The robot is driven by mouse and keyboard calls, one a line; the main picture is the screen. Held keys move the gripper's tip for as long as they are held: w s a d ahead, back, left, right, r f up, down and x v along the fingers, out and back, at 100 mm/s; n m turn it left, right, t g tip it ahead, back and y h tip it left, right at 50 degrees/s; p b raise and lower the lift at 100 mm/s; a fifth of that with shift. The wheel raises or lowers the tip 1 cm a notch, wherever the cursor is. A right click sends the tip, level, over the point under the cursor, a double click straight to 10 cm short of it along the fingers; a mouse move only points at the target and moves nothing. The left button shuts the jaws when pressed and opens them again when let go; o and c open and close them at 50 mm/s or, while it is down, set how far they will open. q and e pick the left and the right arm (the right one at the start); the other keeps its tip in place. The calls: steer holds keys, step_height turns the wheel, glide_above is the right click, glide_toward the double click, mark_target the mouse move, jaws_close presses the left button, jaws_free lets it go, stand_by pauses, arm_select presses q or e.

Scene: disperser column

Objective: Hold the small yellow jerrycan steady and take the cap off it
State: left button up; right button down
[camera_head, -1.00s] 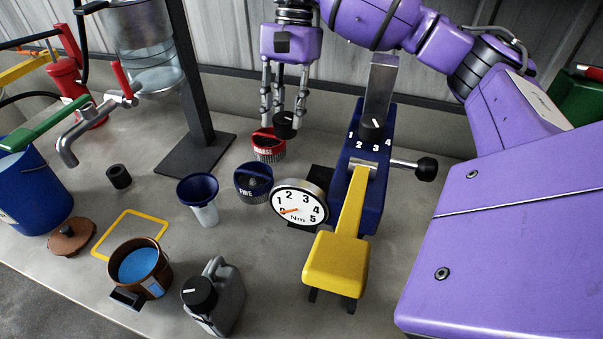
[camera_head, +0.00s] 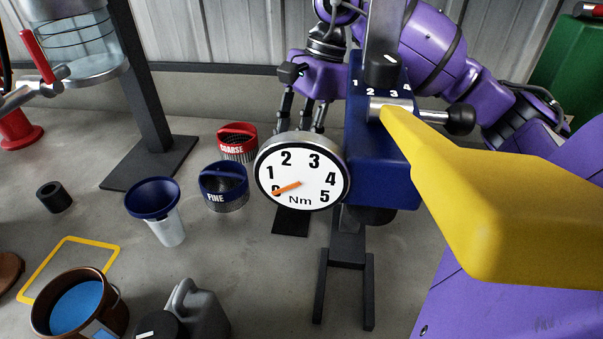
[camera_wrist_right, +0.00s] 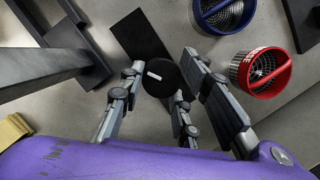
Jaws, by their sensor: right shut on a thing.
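I see no small yellow jerrycan in these views. My right gripper (camera_wrist_right: 155,95) has its fingers closed around a black cap with a white mark (camera_wrist_right: 160,77), held above the table in the right wrist view. In the head view this gripper (camera_head: 302,118) is at the back, behind the dial gauge, which hides its fingertips and the cap. A grey jerrycan (camera_head: 208,316) with a black cap (camera_head: 158,327) stands at the bottom edge of the head view, partly cut off. My left gripper is not in view.
The blue device with the dial gauge (camera_head: 302,175) and a large yellow lever (camera_head: 500,205) fills the middle and right. A red strainer (camera_head: 237,143), blue strainer (camera_head: 224,187), blue funnel (camera_head: 152,198) and brown pot (camera_head: 118,310) stand left.

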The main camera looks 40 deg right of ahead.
step_height(320, 180, down, 8)
steer(key=shift+f, duration=0.15)
stand_by(0.3)
steer(key=c, duration=1.3)
jaws_free()
steer(key=shift+f, duration=0.15)
steer(key=shift+r, duration=0.25)
steer(key=v, duration=1.2)
steer(key=shift+f, duration=0.1)
